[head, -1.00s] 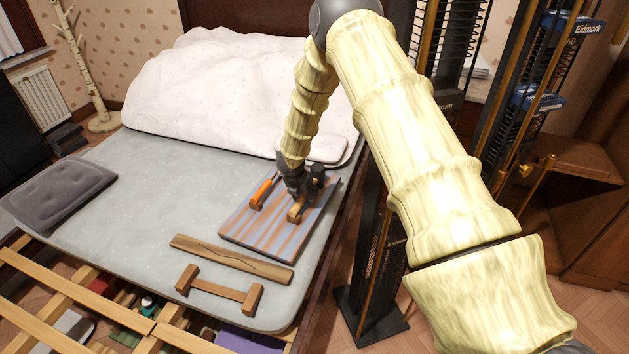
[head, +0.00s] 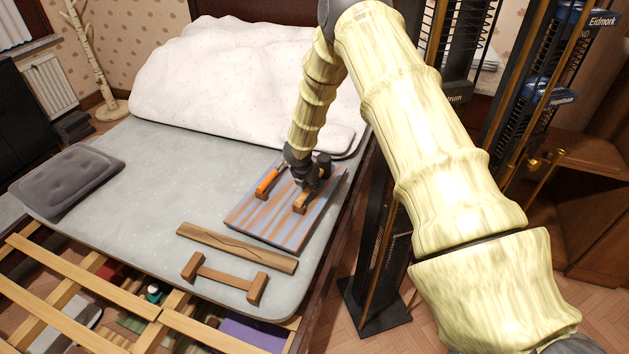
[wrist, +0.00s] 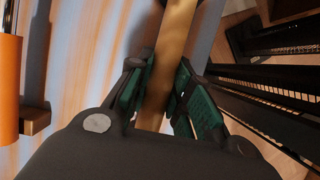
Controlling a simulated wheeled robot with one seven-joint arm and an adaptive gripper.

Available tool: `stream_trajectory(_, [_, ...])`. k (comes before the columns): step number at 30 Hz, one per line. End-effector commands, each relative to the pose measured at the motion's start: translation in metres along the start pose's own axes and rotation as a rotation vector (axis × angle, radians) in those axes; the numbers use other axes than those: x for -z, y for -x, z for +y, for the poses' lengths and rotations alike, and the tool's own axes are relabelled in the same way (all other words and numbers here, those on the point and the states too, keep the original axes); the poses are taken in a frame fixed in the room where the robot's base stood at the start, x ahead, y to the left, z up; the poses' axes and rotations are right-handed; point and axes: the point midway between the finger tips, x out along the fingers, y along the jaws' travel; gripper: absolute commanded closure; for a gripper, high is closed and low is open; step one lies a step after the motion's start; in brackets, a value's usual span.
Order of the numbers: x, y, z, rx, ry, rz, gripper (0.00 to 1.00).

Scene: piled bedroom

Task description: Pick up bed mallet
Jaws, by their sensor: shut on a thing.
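The bed mallet (head: 301,205) is on the striped board (head: 262,228) near the right edge of the bed. My gripper (head: 308,183) is down at the board, shut on the wooden handle. In the wrist view, the handle (wrist: 178,25) runs between the green finger pads of my gripper (wrist: 163,98). My gripper and wrist hide part of the mallet, and I cannot tell whether it is lifted off the board.
An orange-handled tool (head: 268,183) lies left of the mallet on the board. A wooden plank (head: 235,247) and a wooden bar with end blocks (head: 225,277) lie in front. A black rack (head: 385,270) stands close to the right.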

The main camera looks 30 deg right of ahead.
Motion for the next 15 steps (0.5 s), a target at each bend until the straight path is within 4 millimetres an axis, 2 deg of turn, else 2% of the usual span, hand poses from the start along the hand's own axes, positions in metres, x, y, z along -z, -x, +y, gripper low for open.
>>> stream_trajectory(11, [-0.013, 0.030, 0.001, -0.003, -0.002, 0.000, 1.00])
stream_trajectory(15, [0.003, 0.039, -0.008, 0.000, 0.004, 0.000, 1.00])
